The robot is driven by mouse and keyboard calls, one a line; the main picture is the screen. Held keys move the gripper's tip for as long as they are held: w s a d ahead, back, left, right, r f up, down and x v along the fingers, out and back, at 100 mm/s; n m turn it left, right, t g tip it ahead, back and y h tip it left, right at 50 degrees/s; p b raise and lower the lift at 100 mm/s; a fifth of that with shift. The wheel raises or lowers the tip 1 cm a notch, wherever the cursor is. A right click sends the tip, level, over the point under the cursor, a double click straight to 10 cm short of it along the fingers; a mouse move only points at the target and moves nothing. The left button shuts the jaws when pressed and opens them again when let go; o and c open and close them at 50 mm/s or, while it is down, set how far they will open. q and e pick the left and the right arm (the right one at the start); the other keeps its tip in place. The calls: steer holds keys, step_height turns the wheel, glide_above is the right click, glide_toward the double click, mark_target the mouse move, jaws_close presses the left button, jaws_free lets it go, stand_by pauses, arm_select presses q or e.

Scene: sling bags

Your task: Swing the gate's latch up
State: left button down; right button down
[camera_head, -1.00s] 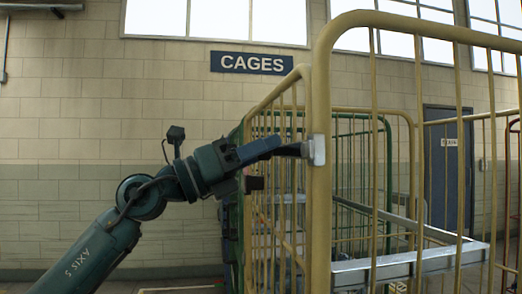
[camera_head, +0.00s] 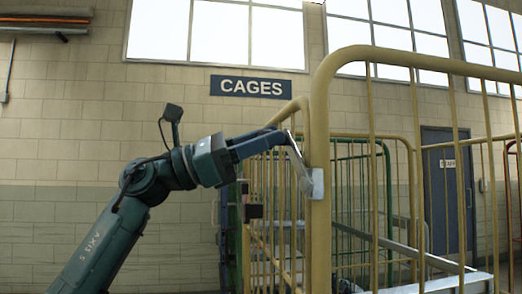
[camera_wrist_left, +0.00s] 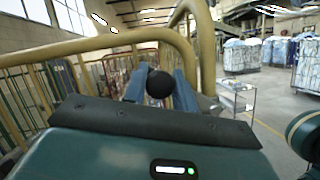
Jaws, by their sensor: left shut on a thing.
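The gate (camera_head: 318,110) is a yellow tube frame with bars, in front of me at the centre right. Its latch (camera_head: 298,160) is a grey metal bar on a pale bracket (camera_head: 316,184) on the gate's post. The bar tilts up and to the left from the bracket. My left gripper (camera_head: 284,137) is at the bar's upper end. In the left wrist view a black ball knob (camera_wrist_left: 159,84) sits between its blue fingers (camera_wrist_left: 160,93), which are shut on it. My right gripper is in neither view.
A green-framed cage (camera_head: 388,190) and more yellow bars stand behind the gate. A grey metal shelf (camera_head: 440,285) is at the lower right. In the left wrist view, a trolley (camera_wrist_left: 236,97) and bags on racks (camera_wrist_left: 240,57) stand across the open floor.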

arm_select(q)
steer(key=s+r+m+g, duration=0.1)
steer(key=m, duration=0.1)
steer(key=s+r+m+g+p, duration=0.1)
steer(key=m, duration=0.2)
steer(key=s+d+r+m+g+y+p, duration=0.1)
steer(key=s+m, duration=0.1)
steer(key=shift+r+m+g, duration=0.2)
steer(key=shift+m+g, duration=0.1)
steer(key=m, duration=0.1)
steer(key=s+m, duration=0.1)
steer(key=s+g, duration=0.1)
steer(key=shift+d+r+m+y+p, duration=0.3)
steer(key=shift+m+y+p, duration=0.05)
steer(key=shift+m+y, duration=0.05)
steer(key=shift+s+d+m+g+y, duration=0.15)
steer(key=shift+s+m+y, duration=0.1)
steer(key=shift+s+m, duration=0.35)
steer(key=shift+s+d+m+g+y, duration=0.15)
steer(key=shift+s+m+y, duration=0.1)
steer(key=shift+s+m, duration=0.35)
steer(key=shift+w, duration=0.15)
steer(key=c, duration=1.1)
jaws_free()
steer(key=w+a+f+b, duration=0.1)
steer(key=a+b, duration=0.1)
steer(key=a, duration=1.1)
steer(key=shift+w+f, duration=0.2)
steer(key=shift+f, duration=0.05)
